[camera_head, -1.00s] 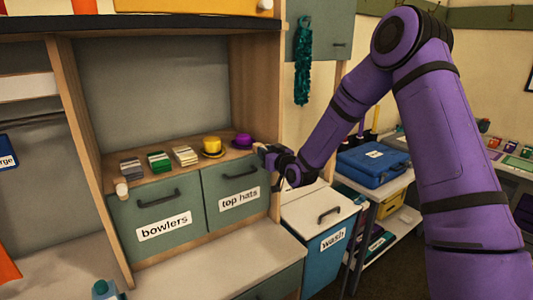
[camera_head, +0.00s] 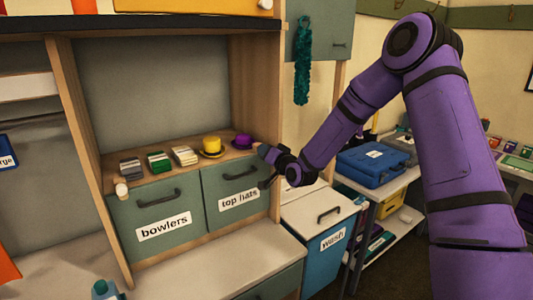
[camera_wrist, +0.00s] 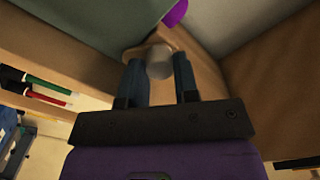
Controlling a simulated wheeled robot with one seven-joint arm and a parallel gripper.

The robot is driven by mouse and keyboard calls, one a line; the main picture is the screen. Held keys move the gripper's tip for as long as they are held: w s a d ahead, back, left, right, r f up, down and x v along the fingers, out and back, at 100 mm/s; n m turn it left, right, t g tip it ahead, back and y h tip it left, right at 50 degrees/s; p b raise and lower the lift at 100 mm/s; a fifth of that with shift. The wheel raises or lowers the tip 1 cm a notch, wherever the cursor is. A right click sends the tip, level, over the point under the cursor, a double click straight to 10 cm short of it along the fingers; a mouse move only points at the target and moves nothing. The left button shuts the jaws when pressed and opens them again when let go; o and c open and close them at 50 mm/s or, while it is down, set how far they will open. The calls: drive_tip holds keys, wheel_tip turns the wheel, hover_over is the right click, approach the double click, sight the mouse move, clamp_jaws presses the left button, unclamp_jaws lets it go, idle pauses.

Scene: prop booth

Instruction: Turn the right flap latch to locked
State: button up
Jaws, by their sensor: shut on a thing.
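The right flap, labelled "top hats" (camera_head: 232,190), is closed below the shelf. Its latch is mostly hidden by my gripper (camera_head: 270,156) in the head view. In the wrist view the latch's pale round knob (camera_wrist: 158,64) sits between the two dark fingers of my gripper (camera_wrist: 157,75), which is shut on it. I cannot tell the latch's exact angle. The left flap, labelled "bowlers" (camera_head: 160,222), is also closed, with a pale latch knob (camera_head: 122,190) at its upper left corner.
The purple cup is close to my gripper. A blue "wash" bin (camera_head: 325,250) stands to the right, with a blue case (camera_head: 373,166) beyond it.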

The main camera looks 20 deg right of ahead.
drive_tip(key=m, duration=1)
drive_tip(key=shift+d+f, duration=0.1)
drive_tip(key=shift+f, duration=0.05)
drive_tip(key=shift+m, duration=0.4)
drive_tip(key=o, duration=0.9)
drive_tip(key=v, duration=1)
drive_tip(key=shift+s, duration=0.4)
drive_tip(key=shift+d, duration=0.15)
